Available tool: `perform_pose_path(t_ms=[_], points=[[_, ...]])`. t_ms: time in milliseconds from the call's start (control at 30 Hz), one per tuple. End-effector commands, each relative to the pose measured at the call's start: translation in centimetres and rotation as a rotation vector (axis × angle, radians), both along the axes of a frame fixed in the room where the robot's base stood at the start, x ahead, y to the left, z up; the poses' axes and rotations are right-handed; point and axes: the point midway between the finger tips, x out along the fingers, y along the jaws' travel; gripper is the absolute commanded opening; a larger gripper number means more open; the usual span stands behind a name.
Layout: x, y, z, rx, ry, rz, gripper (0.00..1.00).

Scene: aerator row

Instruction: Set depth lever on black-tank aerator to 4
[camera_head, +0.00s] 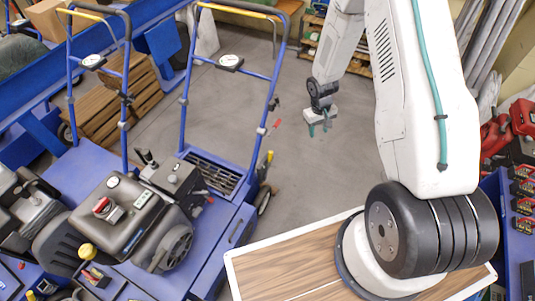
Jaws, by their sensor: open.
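A blue aerator (213,235) with a black tank (118,208) stands at the left centre, its handlebar rising toward the top. On its right side are a small lever with a red tip (262,131) and a yellow-tipped lever (269,157). I cannot tell which is the depth lever, and no scale numbers are readable. My gripper (319,129) hangs open and empty above the grey floor, to the right of the handlebar. It appears apart from the aerator and its levers.
Another blue machine (25,205) stands close at the left edge. A wood-topped surface (290,270) is under my arm's base. Red tools and batteries (522,190) line the right edge. The middle floor (325,175) is clear.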

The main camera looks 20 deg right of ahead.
Motion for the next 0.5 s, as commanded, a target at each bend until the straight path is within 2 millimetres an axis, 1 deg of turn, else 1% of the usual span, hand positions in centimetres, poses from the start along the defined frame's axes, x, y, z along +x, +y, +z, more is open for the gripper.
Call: perform_pose_path(t_ms=[33,67,100,167,200,267,300,367,400,500], points=[[0.3,-0.1,-3.3,0.013,-0.020,0.012,0.43],[0.6,-0.2,-5.0,0.021,-0.041,0.020,0.43],[1.0,-0.2,-7.2,0.032,-0.068,0.032,0.43],[1.4,-0.1,-10.5,0.053,-0.113,0.049,0.43],[1.6,0.1,-12.7,0.068,-0.144,0.059,0.43],[1.9,0.5,-15.9,0.095,-0.195,0.075,0.43],[2.0,0.9,-18.0,0.115,-0.231,0.086,0.43],[1.9,1.5,-21.1,0.148,-0.288,0.100,0.43],[1.9,2.0,-23.0,0.172,-0.330,0.108,0.43],[1.4,3.7,-27.5,0.244,-0.442,0.129,0.43]])
